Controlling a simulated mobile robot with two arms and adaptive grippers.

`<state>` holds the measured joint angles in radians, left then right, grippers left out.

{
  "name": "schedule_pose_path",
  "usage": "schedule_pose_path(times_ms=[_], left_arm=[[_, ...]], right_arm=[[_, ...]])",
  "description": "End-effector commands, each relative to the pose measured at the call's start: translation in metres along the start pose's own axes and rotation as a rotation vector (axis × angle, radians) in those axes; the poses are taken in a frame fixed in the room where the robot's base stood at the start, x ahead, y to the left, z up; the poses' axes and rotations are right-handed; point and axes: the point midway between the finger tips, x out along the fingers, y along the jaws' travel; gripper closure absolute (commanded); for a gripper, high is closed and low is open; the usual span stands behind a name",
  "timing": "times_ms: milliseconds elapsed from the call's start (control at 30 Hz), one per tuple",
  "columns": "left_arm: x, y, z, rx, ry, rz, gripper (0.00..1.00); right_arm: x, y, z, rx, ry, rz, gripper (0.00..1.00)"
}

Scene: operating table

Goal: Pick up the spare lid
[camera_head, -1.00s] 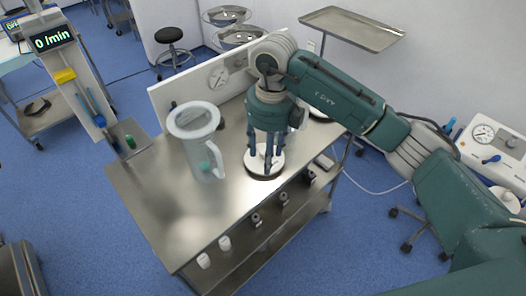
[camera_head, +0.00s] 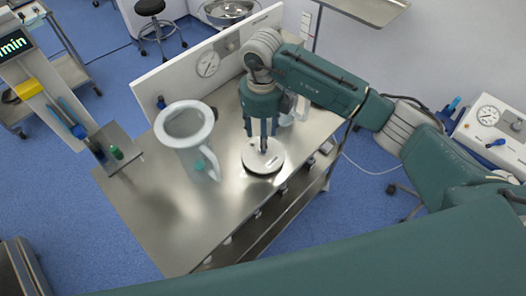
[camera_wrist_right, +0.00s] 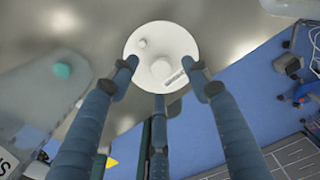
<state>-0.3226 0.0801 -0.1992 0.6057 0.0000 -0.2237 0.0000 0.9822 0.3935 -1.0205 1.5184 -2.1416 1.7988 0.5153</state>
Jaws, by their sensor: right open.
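The spare lid (camera_head: 263,157), a round white disc with a small raised knob, lies on the steel table near its right front edge. It also shows in the right wrist view (camera_wrist_right: 160,45), with a small dark marking on its top. My right gripper (camera_head: 262,143) points down over the lid from behind. In the right wrist view the fingers of my right gripper (camera_wrist_right: 160,72) are spread, with tips at the lid's near rim and nothing held. Whether they touch the lid cannot be told. My left gripper is not in view.
A translucent jug (camera_head: 184,128) with a handle stands on the steel table (camera_head: 160,215) left of the lid. Another clear vessel (camera_head: 301,108) is partly hidden behind my right gripper. A white panel with a gauge (camera_head: 207,64) lines the table's back. The table's left front is clear.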

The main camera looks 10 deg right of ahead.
Motion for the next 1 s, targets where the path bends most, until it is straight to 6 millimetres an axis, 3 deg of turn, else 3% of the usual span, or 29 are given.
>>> schedule_pose_path(times_ms=[167, 300, 567, 833, 1000], left_arm=[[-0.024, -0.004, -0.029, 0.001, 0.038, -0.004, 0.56], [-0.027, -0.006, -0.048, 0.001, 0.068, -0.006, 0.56], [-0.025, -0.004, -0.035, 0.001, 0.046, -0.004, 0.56], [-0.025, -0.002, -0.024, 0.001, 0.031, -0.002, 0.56], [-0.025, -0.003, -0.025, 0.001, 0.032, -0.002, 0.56]], right_arm=[[0.022, 0.002, -0.011, 0.0, 0.007, 0.002, 0.52], [0.041, 0.002, -0.009, 0.001, 0.003, 0.002, 0.52], [0.046, 0.001, -0.008, 0.0, 0.001, 0.001, 0.52], [0.046, 0.002, -0.008, 0.0, 0.001, 0.001, 1.0], [0.045, 0.002, -0.008, 0.0, 0.0, 0.001, 1.0]])
